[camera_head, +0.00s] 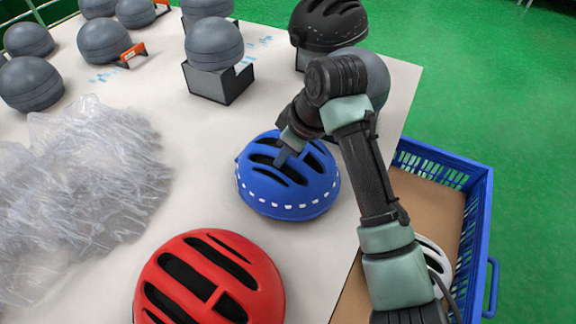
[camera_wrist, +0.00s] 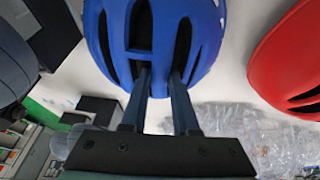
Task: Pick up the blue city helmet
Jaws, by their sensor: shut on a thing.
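The blue city helmet (camera_head: 284,190) sits near the middle of the white table, with black vents and a row of white marks along its lower edge. My gripper (camera_head: 281,157) reaches it from above at the right. In the wrist view the gripper's two fingers (camera_wrist: 161,80) reach into vents on either side of a rib of the blue helmet (camera_wrist: 165,30) and are shut on it. The finger ends are partly hidden inside the vents. I cannot tell from these views whether the helmet is clear of the table.
A red helmet (camera_head: 212,285) lies just in front. A crumpled plastic heap (camera_head: 85,185) is at the left. Grey domes (camera_head: 214,43) and a black helmet (camera_head: 328,22) stand behind. A blue crate (camera_head: 478,215) with a white helmet (camera_head: 436,262) is at the right.

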